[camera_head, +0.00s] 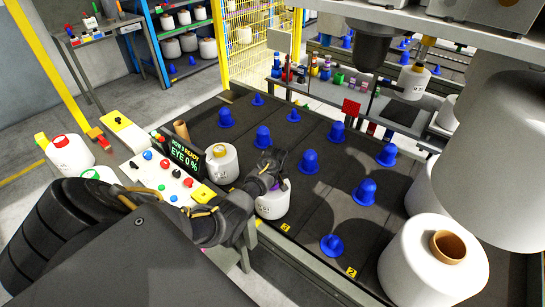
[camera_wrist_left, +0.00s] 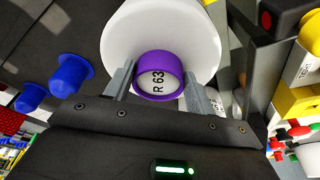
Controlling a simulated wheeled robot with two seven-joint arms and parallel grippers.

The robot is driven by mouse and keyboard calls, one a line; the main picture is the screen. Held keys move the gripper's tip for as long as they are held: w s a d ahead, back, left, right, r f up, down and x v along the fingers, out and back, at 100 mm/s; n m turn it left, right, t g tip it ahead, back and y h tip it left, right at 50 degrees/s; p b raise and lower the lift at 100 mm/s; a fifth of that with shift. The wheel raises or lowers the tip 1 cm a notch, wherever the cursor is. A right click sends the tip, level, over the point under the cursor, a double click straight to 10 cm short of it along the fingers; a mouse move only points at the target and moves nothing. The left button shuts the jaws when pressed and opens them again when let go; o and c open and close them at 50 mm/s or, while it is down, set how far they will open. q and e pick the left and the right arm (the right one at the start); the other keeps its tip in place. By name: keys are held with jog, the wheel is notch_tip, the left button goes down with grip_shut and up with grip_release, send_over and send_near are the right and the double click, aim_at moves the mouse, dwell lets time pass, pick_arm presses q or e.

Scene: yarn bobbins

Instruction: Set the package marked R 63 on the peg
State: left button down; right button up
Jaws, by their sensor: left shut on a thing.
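The package marked R 63 is a white yarn package (camera_wrist_left: 165,28) with a purple core end; the marking reads clearly in the left wrist view. In the head view the package (camera_head: 272,205) shows below my left gripper (camera_head: 272,178), near the front edge of the dark table. My left gripper (camera_wrist_left: 158,88) is shut with its fingers on either side of the purple end. Several blue pegs stand on the table, among them a near one (camera_head: 331,245) and one at the middle right (camera_head: 365,191). The package's underside is hidden. My right gripper is not in view.
A white package with a yellow core (camera_head: 221,165) stands just left of the held one. A large white package (camera_head: 430,270) with a brown core stands at right. A control panel (camera_head: 165,175) with buttons and a display borders the table on the left.

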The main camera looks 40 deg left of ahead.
pick_arm(q)
jog(key=shift+w, duration=0.1)
jog(key=c, duration=0.9)
grip_release()
jog(key=o, duration=0.5)
jog(key=shift+r, duration=0.1)
jog(key=shift+c, duration=0.2)
jog(key=shift+s+f, duration=0.2)
jog(key=v, duration=1.1)
